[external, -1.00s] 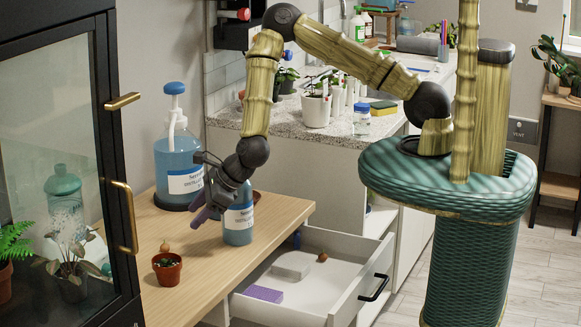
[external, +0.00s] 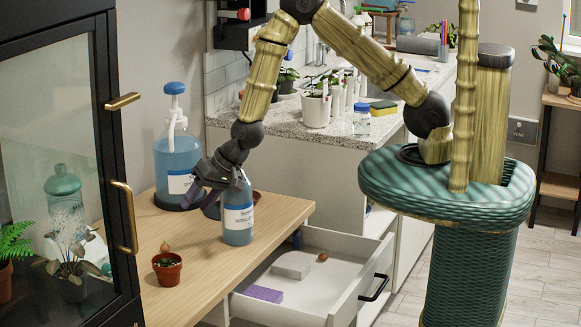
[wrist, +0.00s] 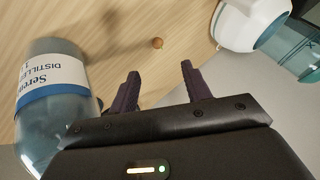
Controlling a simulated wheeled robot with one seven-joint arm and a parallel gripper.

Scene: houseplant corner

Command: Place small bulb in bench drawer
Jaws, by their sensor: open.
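A small round brown bulb (wrist: 157,43) lies on the wooden bench top (wrist: 125,65) in the wrist view, ahead of the gap between my fingers. My gripper (wrist: 160,71) is open with nothing between its two dark fingers. In the external view my gripper (external: 200,203) hangs low over the bench (external: 205,252), just left of a blue distilled-water bottle (external: 238,222); I cannot make out the small bulb there. The bench drawer (external: 338,302) is pulled open. It holds a brown bulb (external: 322,257), a pale grey block (external: 291,265) and a purple block (external: 263,294).
The blue bottle (wrist: 50,100) stands close on the left in the wrist view. A large pump bottle (external: 178,160) stands behind my gripper. A black glass cabinet (external: 60,150) is at left.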

